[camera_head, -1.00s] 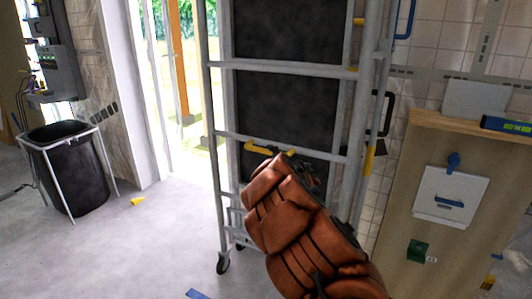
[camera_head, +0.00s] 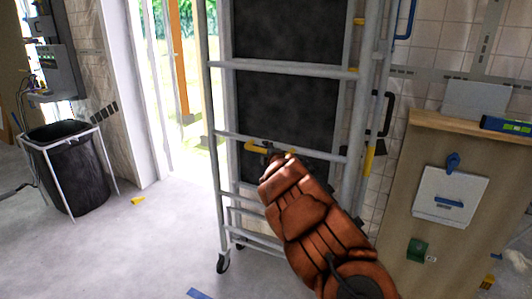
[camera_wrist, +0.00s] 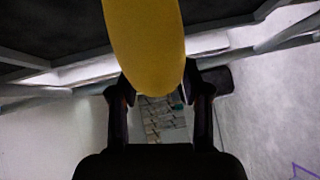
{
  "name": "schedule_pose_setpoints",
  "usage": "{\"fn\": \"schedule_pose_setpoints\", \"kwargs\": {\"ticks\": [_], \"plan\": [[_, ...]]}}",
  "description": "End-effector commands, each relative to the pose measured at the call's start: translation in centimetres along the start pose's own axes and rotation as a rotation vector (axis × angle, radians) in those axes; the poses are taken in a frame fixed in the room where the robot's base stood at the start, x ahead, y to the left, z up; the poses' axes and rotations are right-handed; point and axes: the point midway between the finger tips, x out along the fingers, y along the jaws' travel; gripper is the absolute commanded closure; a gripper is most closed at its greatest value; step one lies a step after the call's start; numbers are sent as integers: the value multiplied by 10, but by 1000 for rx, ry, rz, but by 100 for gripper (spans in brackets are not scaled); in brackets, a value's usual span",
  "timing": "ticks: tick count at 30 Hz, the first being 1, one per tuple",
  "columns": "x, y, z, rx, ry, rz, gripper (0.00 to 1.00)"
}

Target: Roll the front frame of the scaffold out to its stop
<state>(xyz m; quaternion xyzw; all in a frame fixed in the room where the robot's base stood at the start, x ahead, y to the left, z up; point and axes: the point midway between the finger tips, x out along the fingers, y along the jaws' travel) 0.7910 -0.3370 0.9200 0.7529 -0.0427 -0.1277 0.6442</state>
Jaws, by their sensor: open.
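The scaffold (camera_head: 283,69) stands folded and upright in front of the doorway, with grey tubes and dark panels. A yellow handle (camera_head: 256,147) sits on its front frame, at the rung at mid height. My gripper (camera_head: 274,152) is at this handle, mostly hidden behind my orange-sleeved arm. In the wrist view the yellow handle (camera_wrist: 145,40) is large and reaches down between the two dark fingers of my gripper (camera_wrist: 160,95). The fingers stand apart on either side of it. Whether they touch it I cannot tell. A caster (camera_head: 223,263) rests on the floor.
A black bin in a white stand (camera_head: 68,165) is at the left. A wooden workbench (camera_head: 400,230) with a blue level (camera_head: 506,125) is at the right. A small yellow piece (camera_head: 138,200) and a blue strip (camera_head: 199,294) lie on the otherwise clear floor.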

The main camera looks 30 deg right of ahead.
Motion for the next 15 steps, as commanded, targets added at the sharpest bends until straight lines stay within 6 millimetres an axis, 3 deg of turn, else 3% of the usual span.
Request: {"fn": "schedule_pose_setpoints", "kwargs": {"ticks": [3,15], "plan": [[0,0,0,0,0,0,55],[0,0,0,0,0,-1,96]]}}
